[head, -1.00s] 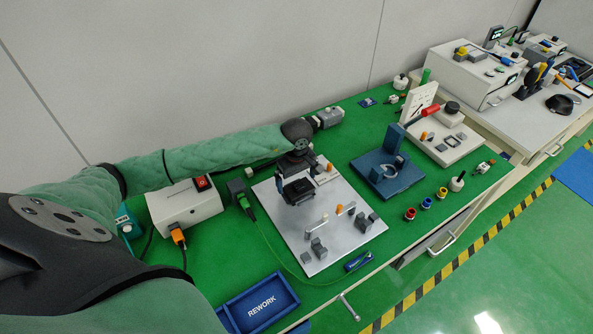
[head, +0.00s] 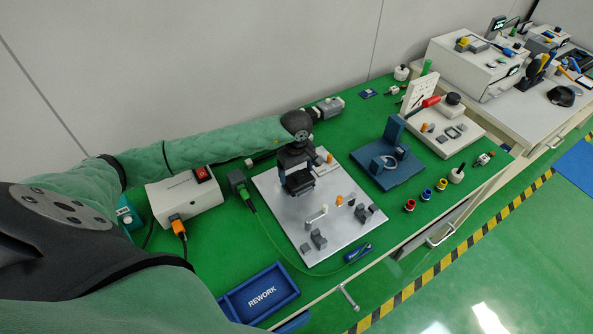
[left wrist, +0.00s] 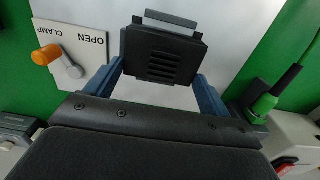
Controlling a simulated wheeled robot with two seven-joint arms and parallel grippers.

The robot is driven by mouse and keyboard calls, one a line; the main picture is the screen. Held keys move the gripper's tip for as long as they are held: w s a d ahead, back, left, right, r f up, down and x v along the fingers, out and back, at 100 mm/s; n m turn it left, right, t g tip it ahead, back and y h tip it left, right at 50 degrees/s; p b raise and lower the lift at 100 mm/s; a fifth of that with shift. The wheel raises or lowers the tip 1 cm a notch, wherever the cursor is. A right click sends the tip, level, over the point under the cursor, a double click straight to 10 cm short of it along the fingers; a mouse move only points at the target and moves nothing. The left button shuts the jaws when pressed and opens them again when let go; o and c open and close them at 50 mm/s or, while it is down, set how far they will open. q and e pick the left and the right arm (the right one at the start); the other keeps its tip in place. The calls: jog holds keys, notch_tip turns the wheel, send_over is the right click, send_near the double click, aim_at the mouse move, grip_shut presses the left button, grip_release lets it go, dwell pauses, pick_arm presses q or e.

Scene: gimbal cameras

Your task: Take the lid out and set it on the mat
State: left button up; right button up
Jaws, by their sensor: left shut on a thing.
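My left gripper (head: 299,181) is shut on a black square lid (head: 300,187) over the back part of a light grey fixture plate on the bench. In the left wrist view the lid (left wrist: 163,56) has several slots and sits between the two blue-grey fingers. A grey bar shows just beyond its far edge. In the head view I cannot tell the gap between lid and plate. The green mat (head: 335,254) covers the bench top around the plate. My right gripper is not in view.
The grey plate (head: 290,215) carries small clamps and orange-tipped levers. A blue REWORK tray (head: 286,278) lies at the front, a white box (head: 184,198) with a red switch at left, and a blue stand (head: 388,172) at right.

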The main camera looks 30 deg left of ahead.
pick_arm(q)
jog(key=shift+r, duration=0.8)
jog(key=shift+r, duration=0.45)
